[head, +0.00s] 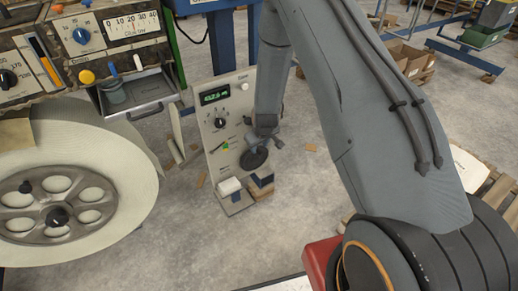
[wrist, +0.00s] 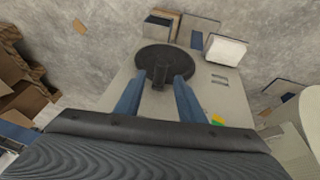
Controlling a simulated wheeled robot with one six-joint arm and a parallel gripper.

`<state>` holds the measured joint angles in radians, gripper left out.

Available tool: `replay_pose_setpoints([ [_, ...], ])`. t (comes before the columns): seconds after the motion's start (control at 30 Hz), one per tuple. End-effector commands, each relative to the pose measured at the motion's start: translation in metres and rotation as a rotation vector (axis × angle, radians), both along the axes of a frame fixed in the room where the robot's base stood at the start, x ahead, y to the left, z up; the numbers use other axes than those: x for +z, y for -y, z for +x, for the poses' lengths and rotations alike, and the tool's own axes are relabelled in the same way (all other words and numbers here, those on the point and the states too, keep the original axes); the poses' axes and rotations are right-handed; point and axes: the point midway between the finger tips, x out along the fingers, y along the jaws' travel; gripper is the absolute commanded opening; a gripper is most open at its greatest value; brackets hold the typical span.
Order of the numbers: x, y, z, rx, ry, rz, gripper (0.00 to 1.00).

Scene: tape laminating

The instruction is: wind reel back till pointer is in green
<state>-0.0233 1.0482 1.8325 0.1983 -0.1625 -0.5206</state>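A pale upright panel (head: 212,151) in the head view carries a lit green display (head: 214,94), a black knob (head: 220,122) and a small yellow-green mark (head: 225,146). A black round disc (head: 253,159) with a raised grip bar sits low on it. My gripper (head: 268,138) is in front of the panel by the disc. In the wrist view, my two blue fingers stand apart on either side of the grip bar (wrist: 160,76) of the disc (wrist: 151,53), with gaps showing. A large white reel (head: 130,190) with a spoked metal hub stands at left. I cannot make out a pointer in the green.
A machine console at upper left has a white scale gauge (head: 132,24), a blue knob (head: 81,36), a yellow button (head: 87,76) and a grey tray (head: 137,96). Cardboard boxes (head: 408,62) stand behind.

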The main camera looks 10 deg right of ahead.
Motion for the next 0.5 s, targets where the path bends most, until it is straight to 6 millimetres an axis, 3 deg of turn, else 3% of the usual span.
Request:
replay_pose_setpoints([
  [0.2,-0.020,0.001,0.009,0.000,-0.001,0.000,0.36],
  [0.5,-0.023,0.001,0.010,0.000,-0.001,0.000,0.36],
])
